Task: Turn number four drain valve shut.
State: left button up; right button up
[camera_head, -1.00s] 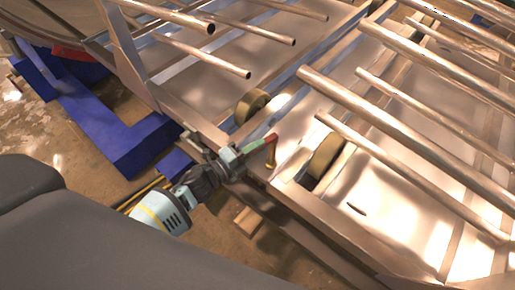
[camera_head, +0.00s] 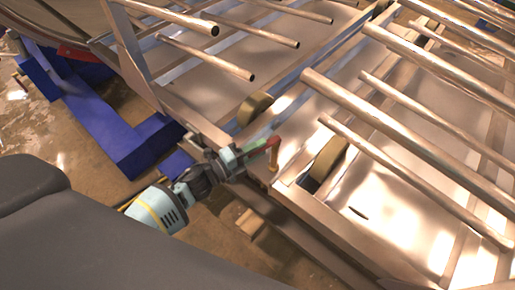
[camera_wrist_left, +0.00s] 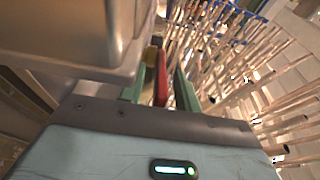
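A small drain valve with a red lever (camera_head: 274,151) and a brass-coloured body (camera_head: 273,168) sits at the near edge of the metal frame in the head view. My left gripper (camera_head: 262,147) is at the lever. In the left wrist view the red lever (camera_wrist_left: 161,80) stands between the two green fingers of my left gripper (camera_wrist_left: 161,92), with a gap visible on its right side. The fingers look open around the lever. No valve number is readable. The fingers hide part of the lever. My right gripper is not in view.
Long metal tubes (camera_head: 400,125) run above the frame to the right of the valve. Tan rollers (camera_head: 254,107) sit in the frame. A blue support (camera_head: 125,145) stands at left. In the wrist view a large metal body (camera_wrist_left: 70,35) is close on the left.

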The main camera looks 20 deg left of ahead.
pick_arm(q)
jog(key=v, duration=0.7)
jog(key=shift+s+a, duration=0.2)
jog(key=shift+s, duration=0.05)
jog(key=shift+r, duration=0.1)
jog(key=shift+c, duration=0.6)
jog(key=shift+n+t+y, duration=0.5)
jog(key=shift+n+y, duration=0.1)
jog(key=shift+y, duration=0.1)
jog(key=s+d, duration=0.3)
jog(key=s, duration=0.1)
jog(key=shift+s+d+f, duration=0.1)
jog(key=shift+d+f, duration=0.05)
jog(key=shift+f, duration=0.15)
grip_shut()
jog(key=s+y, duration=0.1)
jog(key=s+d+n, duration=0.1)
jog(key=s, duration=0.1)
jog(key=s+d+t+y, duration=0.1)
jog(key=s, duration=0.1)
jog(key=shift+r+n+y+b, duration=0.2)
jog(key=shift+n+y+b, duration=0.1)
